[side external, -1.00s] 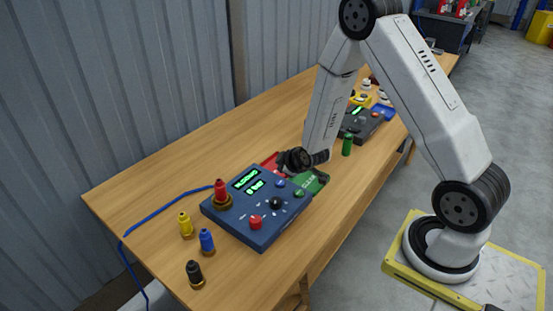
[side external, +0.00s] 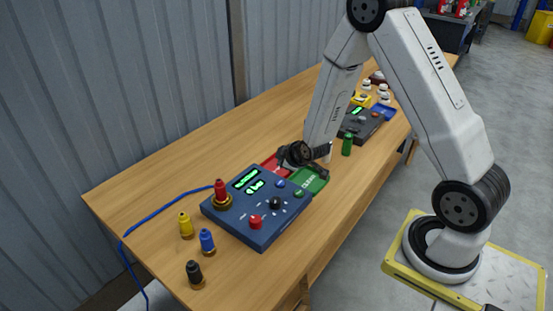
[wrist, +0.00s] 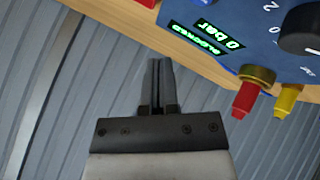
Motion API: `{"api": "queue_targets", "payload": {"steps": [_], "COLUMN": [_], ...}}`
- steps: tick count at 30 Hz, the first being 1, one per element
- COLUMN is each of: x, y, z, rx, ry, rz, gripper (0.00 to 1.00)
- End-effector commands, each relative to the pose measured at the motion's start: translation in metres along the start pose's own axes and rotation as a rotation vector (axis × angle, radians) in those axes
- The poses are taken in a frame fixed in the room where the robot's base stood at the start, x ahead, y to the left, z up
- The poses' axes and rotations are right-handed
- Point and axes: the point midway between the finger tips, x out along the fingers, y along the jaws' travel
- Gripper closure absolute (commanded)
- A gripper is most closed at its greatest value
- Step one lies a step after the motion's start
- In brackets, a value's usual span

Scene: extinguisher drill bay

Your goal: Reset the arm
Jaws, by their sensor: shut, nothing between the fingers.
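My gripper (wrist: 158,68) is shut and empty in the wrist view, its two dark fingers side by side in front of the wall and the table edge. In the side view, my wrist end hangs over the far side of the blue control box (side external: 262,233), by the red tray and green tray; the fingertips are hard to make out there. The blue box has lit green displays, a black knob (side external: 275,203) and a red button (side external: 255,222). A red plug (side external: 221,190) stands upright in a brass fitting at its left corner.
Yellow (side external: 186,226), blue (side external: 207,240) and black (side external: 194,270) plugs stand on the table's near left. A green tray (side external: 314,181), red tray (side external: 270,164), green bottle (side external: 347,145) and dark grey box (side external: 366,128) stand farther back. A blue cable (side external: 165,208) crosses the left edge. The back-left tabletop is clear.

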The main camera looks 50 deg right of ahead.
Motion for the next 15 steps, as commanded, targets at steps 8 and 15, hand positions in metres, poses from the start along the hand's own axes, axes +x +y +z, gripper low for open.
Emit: {"api": "queue_targets", "payload": {"steps": [8,15], "x": [-0.019,-0.063], "y": [-0.009,-0.030], "z": [-0.010,-0.024], "rx": [0.055,0.176], "ry": [-0.021,-0.094], "rz": [-0.058,-0.176], "gripper": [1.00,1.00]}}
